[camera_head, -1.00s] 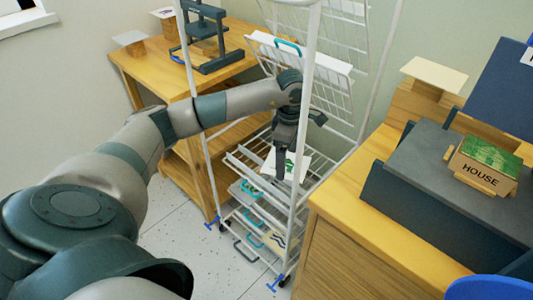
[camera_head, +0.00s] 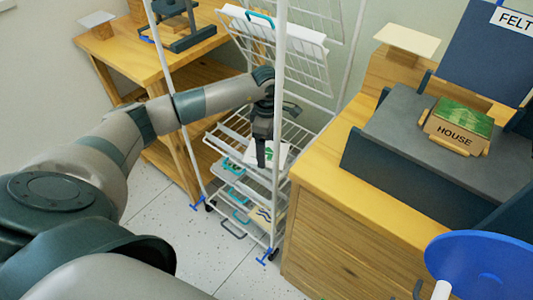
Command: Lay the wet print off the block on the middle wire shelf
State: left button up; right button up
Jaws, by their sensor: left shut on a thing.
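My left gripper (camera_head: 263,155) points down inside the white wire rack, its fingers shut on a white print (camera_head: 280,157) with a green picture. The print is at the level of a wire shelf (camera_head: 233,133) in the middle of the rack. I cannot tell whether it rests on the wires; the gripper and a rack post hide part of it. The block (camera_head: 463,118), green on top and with a holder marked HOUSE, sits on the grey bed at the right. My right gripper is not in view.
Raised wire shelves (camera_head: 283,55) lean above the gripper, one with a white sheet. Lower shelves (camera_head: 250,190) hold another print. A rack post (camera_head: 279,100) stands close to my left arm. The wooden cabinet (camera_head: 330,235) borders the rack on the right. A blue disc (camera_head: 480,268) is at lower right.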

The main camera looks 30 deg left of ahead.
aim_at(267, 153)
pick_arm(q)
jog(key=shift+f, duration=1.85)
jog(key=shift+f, duration=0.1)
jog(key=o, duration=0.9)
jog(key=shift+r, duration=6.15)
